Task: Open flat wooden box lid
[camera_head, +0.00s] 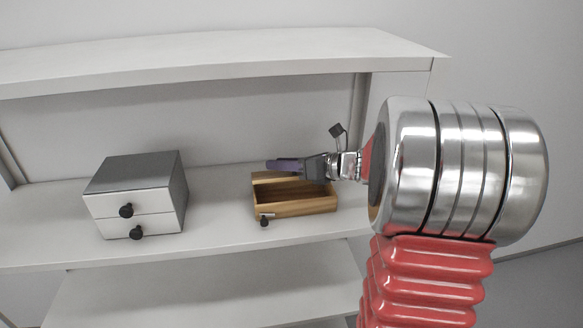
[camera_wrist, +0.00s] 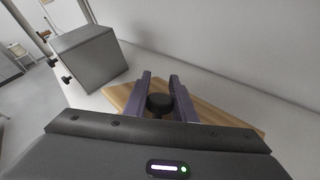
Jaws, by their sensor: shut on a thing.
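The wooden box (camera_head: 300,208) stands on the middle shelf, its open inside partly visible in the head view. A light wooden panel, seemingly the lid (camera_head: 270,177), shows at the box's back edge; its exact tilt is hard to tell. In the wrist view the wooden panel (camera_wrist: 215,108) lies around and beyond the fingers. My gripper (camera_head: 283,165) reaches in from the right above the back of the box. Its purple fingers (camera_wrist: 160,88) are shut on a black knob (camera_wrist: 159,104). The knob's grip is hidden in the head view.
A grey two-drawer cabinet (camera_head: 135,192) with black knobs stands to the left on the same shelf. A small black knob (camera_head: 264,221) shows at the box's front left. An upper shelf (camera_head: 210,62) hangs above my gripper. Bare shelf lies between cabinet and box.

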